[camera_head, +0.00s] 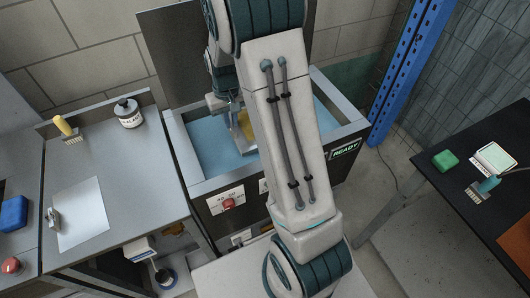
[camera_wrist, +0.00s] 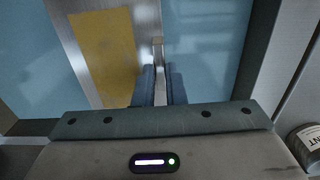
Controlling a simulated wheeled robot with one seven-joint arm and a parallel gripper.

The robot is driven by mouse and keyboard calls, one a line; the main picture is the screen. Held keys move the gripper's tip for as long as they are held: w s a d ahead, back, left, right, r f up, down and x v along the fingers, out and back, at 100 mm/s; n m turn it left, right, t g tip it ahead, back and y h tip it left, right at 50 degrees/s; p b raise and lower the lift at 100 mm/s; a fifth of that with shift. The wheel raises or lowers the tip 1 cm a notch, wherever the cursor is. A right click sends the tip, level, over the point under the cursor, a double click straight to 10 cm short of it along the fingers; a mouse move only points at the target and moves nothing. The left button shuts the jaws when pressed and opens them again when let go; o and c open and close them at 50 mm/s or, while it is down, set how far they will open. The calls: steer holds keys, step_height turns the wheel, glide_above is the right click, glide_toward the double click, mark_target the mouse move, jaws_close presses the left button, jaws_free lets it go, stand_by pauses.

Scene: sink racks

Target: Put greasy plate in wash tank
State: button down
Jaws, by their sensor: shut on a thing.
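The greasy plate (camera_wrist: 103,55) is a metal plate with a large yellow patch. It hangs over or in the blue wash tank; whether its lower edge is in the liquid I cannot tell. In the head view the plate (camera_head: 243,127) is partly hidden by my arm. My gripper (camera_wrist: 159,72) is shut on a narrow metal part at the plate's edge. In the head view my gripper (camera_head: 232,105) is above the tank's left half. The wash tank (camera_head: 190,183) is a grey box with pale blue liquid inside, its lid raised behind.
The tank front carries a lit READY sign (camera_head: 345,148) and a red button (camera_head: 228,203). On the left, a grey counter holds a labelled jar (camera_head: 128,113), a yellow-handled brush (camera_head: 66,127) and a white sheet (camera_head: 80,213). A blue post (camera_head: 408,70) and dark table (camera_head: 465,190) stand right.

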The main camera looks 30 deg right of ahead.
mark_target(239, 127)
steer(key=f+b, duration=0.1)
steer(key=b, duration=0.1)
steer(key=d+f+b, duration=0.1)
steer(key=b, duration=0.1)
steer(key=shift+w, duration=0.15)
steer(key=d+b, duration=0.1)
steer(key=b, duration=0.2)
steer(key=shift+f+b, duration=0.1)
steer(key=shift+b, duration=0.25)
steer(key=shift+d, duration=0.1)
step_height(239, 127, down, 10)
steer(key=shift+r, duration=0.1)
steer(key=shift+f+b, duration=0.45)
steer(key=shift+b, duration=0.05)
steer(key=c, duration=1.5)
jaws_free()
steer(key=shift+s, duration=0.2)
